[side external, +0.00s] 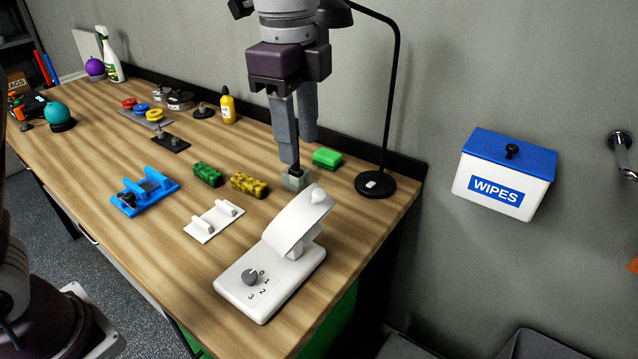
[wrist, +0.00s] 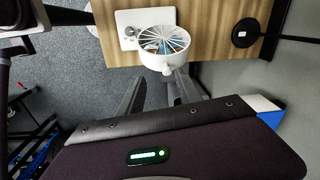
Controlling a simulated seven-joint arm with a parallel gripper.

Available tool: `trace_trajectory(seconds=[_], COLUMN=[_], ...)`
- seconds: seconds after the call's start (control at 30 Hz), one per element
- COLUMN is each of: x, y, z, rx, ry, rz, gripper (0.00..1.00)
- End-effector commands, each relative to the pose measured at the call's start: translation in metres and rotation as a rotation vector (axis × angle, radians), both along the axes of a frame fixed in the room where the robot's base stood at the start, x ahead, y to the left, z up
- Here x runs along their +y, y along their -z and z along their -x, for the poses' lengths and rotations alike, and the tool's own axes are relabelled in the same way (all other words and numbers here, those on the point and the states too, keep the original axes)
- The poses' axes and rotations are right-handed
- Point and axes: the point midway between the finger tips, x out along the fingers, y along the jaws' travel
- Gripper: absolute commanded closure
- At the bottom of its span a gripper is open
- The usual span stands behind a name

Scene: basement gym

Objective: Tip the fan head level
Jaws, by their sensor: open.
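The white desk fan stands near the front right end of the wooden bench in the side view. Its base (side external: 240,292) lies flat and bears a grey dial marked 0 to 3. Its round head (side external: 290,224) is tilted, with a small rounded knob (side external: 318,195) at the upper right of its rim. In the wrist view the spoked head (wrist: 165,45) shows just beyond the fingertips. My gripper (side external: 301,160) is open and empty, pointing down behind and above the head, apart from it. It also shows in the wrist view (wrist: 160,76).
A white double-post holder (side external: 213,221), green and yellow patterned blocks (side external: 249,185), a green block (side external: 327,157) and a blue fixture (side external: 144,195) lie nearby. A black lamp base (side external: 375,185) stands right of my gripper. A wipes box (side external: 505,172) hangs on the wall.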

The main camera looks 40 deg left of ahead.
Motion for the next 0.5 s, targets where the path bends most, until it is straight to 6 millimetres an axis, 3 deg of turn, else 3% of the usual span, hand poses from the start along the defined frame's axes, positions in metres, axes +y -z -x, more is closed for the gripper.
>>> trace_trajectory(seconds=[0.13, 0.5], x=[-0.020, -0.021], y=[0.019, 0.080], z=[-0.019, -0.019], rx=[0.046, 0.052], ry=[0.154, 0.170], rz=[-0.015, -0.015], gripper=[0.59, 0.59])
